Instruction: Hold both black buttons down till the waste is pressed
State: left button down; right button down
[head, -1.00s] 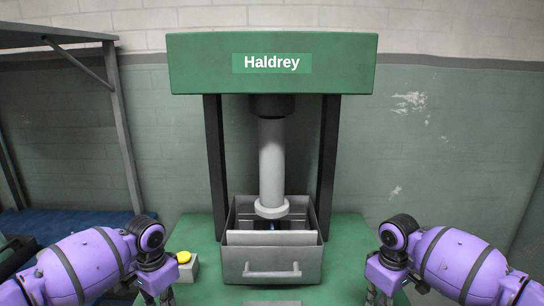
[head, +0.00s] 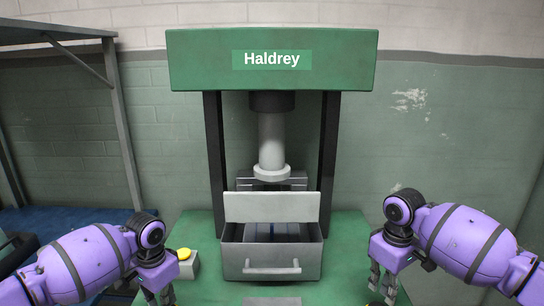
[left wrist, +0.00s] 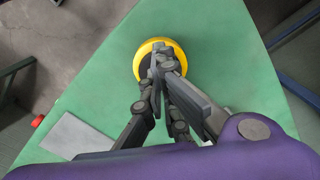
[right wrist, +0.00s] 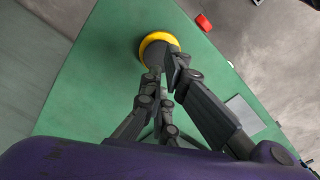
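The Haldrey press (head: 272,60) stands in front of me. Its pale ram (head: 272,145) is raised, and a plate (head: 272,207) stands up above the front of the metal waste box (head: 238,258). Blue strips, perhaps waste, show inside. The left black button (left wrist: 147,66) shows within a yellow ring in the left wrist view. My left gripper (left wrist: 162,58) is shut over it; contact is unclear.
A yellow button (head: 184,254) on a grey box (head: 188,268) stands on the green table (head: 345,240), beside my left gripper. A metal rack (head: 125,130) stands at the left. A small red object (right wrist: 204,22) shows in the right wrist view.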

pick_arm(q)
jog(key=shift+f, duration=0.1)
pick_arm(e)
jog(key=s+r, duration=0.3)
jog(key=s, duration=0.4)
dwell(0.4)
pick_arm(q)
jog(key=shift+r, duration=3.1)
jog(key=s+r, duration=0.3)
jog(key=s, duration=0.4)
jog(key=shift+f, duration=0.1)
pick_arm(e)
jog(key=shift+f, duration=0.1)
